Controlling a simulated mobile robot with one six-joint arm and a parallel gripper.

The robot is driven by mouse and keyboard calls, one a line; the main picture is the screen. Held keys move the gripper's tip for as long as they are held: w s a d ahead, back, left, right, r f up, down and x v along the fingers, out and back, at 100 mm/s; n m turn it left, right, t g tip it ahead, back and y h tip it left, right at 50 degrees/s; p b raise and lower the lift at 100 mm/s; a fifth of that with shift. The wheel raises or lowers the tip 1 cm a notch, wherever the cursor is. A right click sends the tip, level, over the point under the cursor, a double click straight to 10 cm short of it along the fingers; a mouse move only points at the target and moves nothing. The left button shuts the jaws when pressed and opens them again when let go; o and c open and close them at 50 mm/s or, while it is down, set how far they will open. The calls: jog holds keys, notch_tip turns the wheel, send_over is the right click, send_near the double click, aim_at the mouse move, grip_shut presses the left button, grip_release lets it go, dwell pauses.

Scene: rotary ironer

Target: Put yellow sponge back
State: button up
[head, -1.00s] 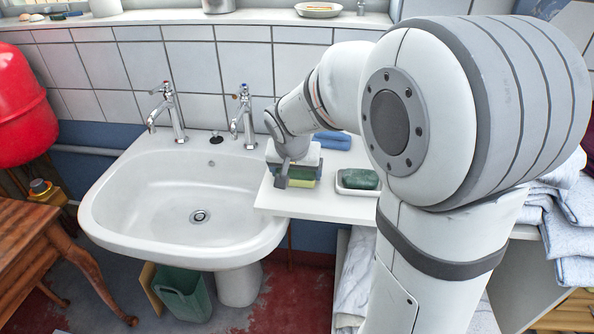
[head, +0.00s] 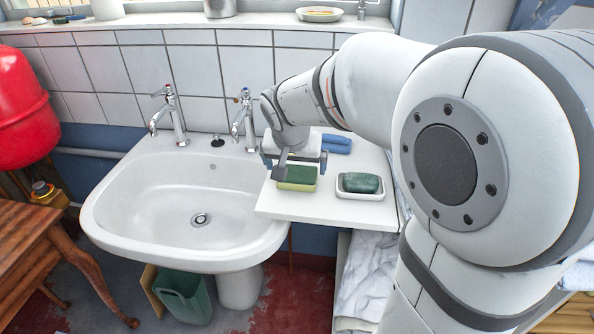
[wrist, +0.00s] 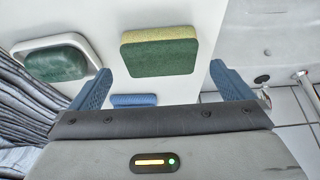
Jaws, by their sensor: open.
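The yellow sponge (head: 297,184) has a green scouring layer on top and lies on the white shelf beside the sink. In the wrist view the sponge (wrist: 158,52) shows its yellow edge and green face, ahead of the jaws and apart from them. My gripper (head: 279,166) is open and empty, just above and behind the sponge. In the wrist view the two blue fingertips of my gripper (wrist: 158,82) stand wide apart.
A white dish with green soap (head: 361,183) is right of the sponge. A folded blue cloth (head: 336,143) lies behind. The white sink (head: 150,205) with two taps (head: 244,120) is at the left. The shelf's front (head: 320,210) is bare.

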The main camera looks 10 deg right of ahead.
jog(key=d+v, duration=0.1)
jog(key=v, duration=0.5)
jog(key=s+f+n+g+y, duration=0.1)
jog(key=s+f, duration=0.3)
jog(key=s, duration=0.4)
jog(key=s+d+f+n+g, duration=0.1)
jog(key=s+f+n, duration=0.2)
jog(key=s, duration=0.6)
jog(key=shift+s+f+y, duration=0.2)
jog(key=shift+f+y, duration=0.2)
jog(key=shift+f, duration=0.1)
jog(key=shift+p, duration=0.3)
jog(key=w+p+v, duration=0.2)
jog(key=p+v, duration=0.6)
jog(key=v, duration=0.1)
jog(key=shift+s+r, duration=0.15)
jog(key=shift+s, duration=0.1)
